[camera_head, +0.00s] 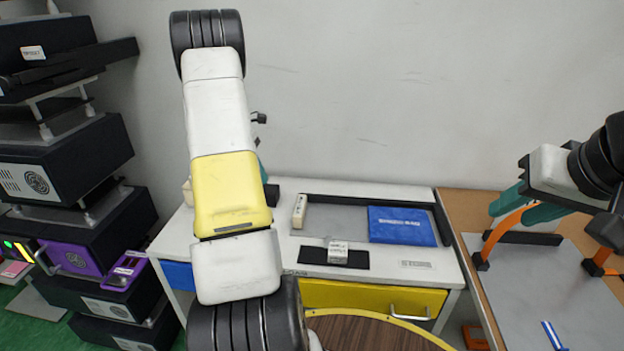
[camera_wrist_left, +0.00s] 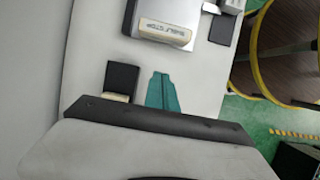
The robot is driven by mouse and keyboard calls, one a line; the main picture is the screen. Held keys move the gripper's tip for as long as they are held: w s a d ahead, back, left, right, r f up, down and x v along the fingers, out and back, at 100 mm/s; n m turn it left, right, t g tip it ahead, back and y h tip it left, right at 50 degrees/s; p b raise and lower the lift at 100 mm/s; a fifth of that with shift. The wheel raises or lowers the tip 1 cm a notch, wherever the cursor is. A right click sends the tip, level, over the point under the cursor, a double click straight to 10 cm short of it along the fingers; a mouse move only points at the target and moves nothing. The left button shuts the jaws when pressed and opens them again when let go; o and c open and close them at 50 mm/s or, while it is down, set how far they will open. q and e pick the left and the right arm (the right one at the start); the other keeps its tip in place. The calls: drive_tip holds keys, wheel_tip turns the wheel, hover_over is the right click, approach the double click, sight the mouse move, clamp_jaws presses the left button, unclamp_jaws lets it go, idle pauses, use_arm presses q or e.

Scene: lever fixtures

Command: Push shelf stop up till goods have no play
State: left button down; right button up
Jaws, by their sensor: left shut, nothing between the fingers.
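The shelf stop (camera_head: 299,211) is a small cream block at the left end of a grey shelf bed on the white bench. It also shows in the wrist view, with its label up (camera_wrist_left: 165,32). The goods are a blue lettered pack (camera_head: 402,226) at the right of the bed. A wide bare gap lies between stop and pack. My left gripper (camera_wrist_left: 162,92) shows as teal fingers shut together and empty, apart from the stop; my arm hides most of it in the head view. My right gripper (camera_head: 528,207) has teal fingers apart, over the right-hand table.
Dark rails (camera_head: 350,200) edge the bed at the back and right. A metal piece on a black strip (camera_head: 312,256) lies in front. A black block (camera_wrist_left: 122,78) stands beside my left fingers. An orange arched handle (camera_head: 510,228) is near my right gripper.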

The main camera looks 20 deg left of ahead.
use_arm(q)
drive_tip(key=x, duration=1)
drive_tip(key=shift+f, duration=0.2)
drive_tip(key=d, duration=0.2)
drive_tip(key=shift+w+d+r, duration=0.25)
drive_tip(key=shift+w+d, duration=0.05)
drive_tip(key=shift+d, duration=0.05)
drive_tip(key=shift+w+d, duration=0.15)
drive_tip(key=shift+d, duration=0.45)
drive_tip(key=w+d, duration=0.1)
drive_tip(key=d, duration=0.6)
drive_tip(key=w+d, duration=0.2)
drive_tip(key=d, duration=0.5)
drive_tip(key=w+d, duration=0.2)
drive_tip(key=d, duration=0.5)
drive_tip(key=shift+w+d, duration=0.1)
drive_tip(key=shift+d, duration=0.3)
drive_tip(key=shift+a, duration=0.1)
